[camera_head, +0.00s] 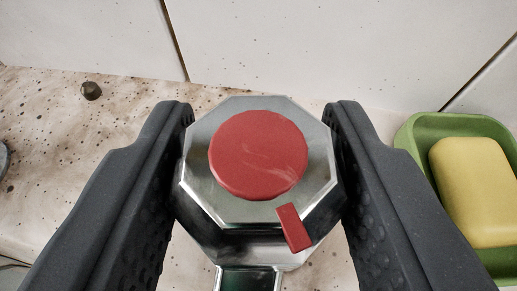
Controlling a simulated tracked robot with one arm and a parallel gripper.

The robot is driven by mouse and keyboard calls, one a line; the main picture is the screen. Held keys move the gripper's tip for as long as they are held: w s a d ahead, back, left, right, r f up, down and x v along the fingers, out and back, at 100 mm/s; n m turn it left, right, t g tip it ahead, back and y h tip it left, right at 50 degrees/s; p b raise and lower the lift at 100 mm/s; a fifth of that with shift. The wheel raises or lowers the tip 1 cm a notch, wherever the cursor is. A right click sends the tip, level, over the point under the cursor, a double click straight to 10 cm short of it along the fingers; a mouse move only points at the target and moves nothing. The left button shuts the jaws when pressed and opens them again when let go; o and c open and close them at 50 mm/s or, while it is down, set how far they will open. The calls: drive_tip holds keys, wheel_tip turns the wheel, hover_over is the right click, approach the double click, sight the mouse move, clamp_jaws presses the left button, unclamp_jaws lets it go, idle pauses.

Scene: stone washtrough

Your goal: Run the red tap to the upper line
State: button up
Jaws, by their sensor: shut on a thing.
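The red tap (258,155) is in the middle of the head camera view, seen from above. It has an octagonal metal knob with a round red cap, and a small red marker (294,228) on its front right edge. A metal spout (248,279) runs out below it toward the bottom of the view. My gripper (259,135) is shut on the knob, one dark finger on its left side and one on its right. No upper line and no water are visible in this view.
A green soap dish (433,130) with a yellow soap bar (474,190) stands at the right, close to my right finger. A small dark round thing (91,91) lies on the speckled stone ledge (60,130) at the left. A pale tiled wall (300,45) stands behind.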

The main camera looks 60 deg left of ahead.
drive_tip(key=shift+s+a+f, duration=0.2)
drive_tip(key=shift+s+a, duration=0.05)
drive_tip(key=shift+a, duration=0.15)
drive_tip(key=o, duration=1)
drive_tip(key=shift+r, duration=0.1)
drive_tip(key=shift+w+d, duration=0.1)
drive_tip(key=shift+d, duration=0.1)
drive_tip(key=shift+d+r, duration=0.1)
drive_tip(key=shift+d+r, duration=0.15)
drive_tip(key=shift+d, duration=0.3)
drive_tip(key=v, duration=0.4)
drive_tip(key=b+v, duration=0.1)
drive_tip(key=v, duration=0.3)
drive_tip(key=b+v, duration=0.1)
drive_tip(key=v, duration=0.3)
drive_tip(key=shift+s+d, duration=0.15)
drive_tip(key=shift+s, duration=0.35)
